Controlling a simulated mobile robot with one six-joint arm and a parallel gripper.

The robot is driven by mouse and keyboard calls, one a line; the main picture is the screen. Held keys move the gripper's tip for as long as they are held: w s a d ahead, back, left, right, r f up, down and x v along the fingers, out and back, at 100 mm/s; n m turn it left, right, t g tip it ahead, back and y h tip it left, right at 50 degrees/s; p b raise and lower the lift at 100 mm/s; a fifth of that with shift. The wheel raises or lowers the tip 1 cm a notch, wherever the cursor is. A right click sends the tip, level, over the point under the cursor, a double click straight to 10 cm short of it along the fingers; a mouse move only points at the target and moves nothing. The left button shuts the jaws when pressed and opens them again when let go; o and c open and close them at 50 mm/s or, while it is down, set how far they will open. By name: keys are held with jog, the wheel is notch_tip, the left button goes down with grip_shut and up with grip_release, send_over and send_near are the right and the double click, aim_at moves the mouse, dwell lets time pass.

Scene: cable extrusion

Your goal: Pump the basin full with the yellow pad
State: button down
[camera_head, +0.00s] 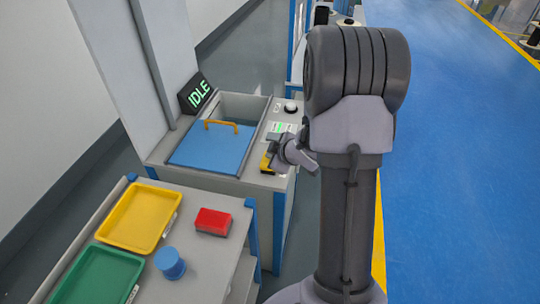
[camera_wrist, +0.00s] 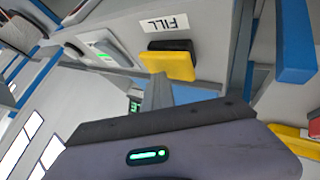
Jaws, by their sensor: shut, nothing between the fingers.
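The yellow pad (camera_head: 266,164) sits on the front right of the machine top, partly hidden by my gripper (camera_head: 273,158). In the wrist view the yellow pad (camera_wrist: 170,64) has a dark strip along one side and lies beside a FILL label (camera_wrist: 166,23). My gripper (camera_wrist: 156,80) is shut and empty, its tips at the pad's edge; I cannot tell whether they touch it. The basin (camera_head: 243,106) shows as a grey opening at the back of the machine, partly covered by a blue lid (camera_head: 205,150) with an orange handle (camera_head: 221,124). Its fill level is not visible.
A display (camera_head: 197,93) reads IDLE. A round knob (camera_head: 291,107) and a small green-lit panel (camera_head: 282,128) are behind the pad. A side table in front holds a yellow tray (camera_head: 140,216), green tray (camera_head: 97,277), red block (camera_head: 213,221) and blue cylinder (camera_head: 170,263).

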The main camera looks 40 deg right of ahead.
dwell(0.3)
jog(key=shift+r+p, duration=1.7)
notch_tip(320, 180, up, 5)
jog(key=p, duration=0.4)
jog(key=shift+p, duration=0.3)
jog(key=shift+r, duration=0.1)
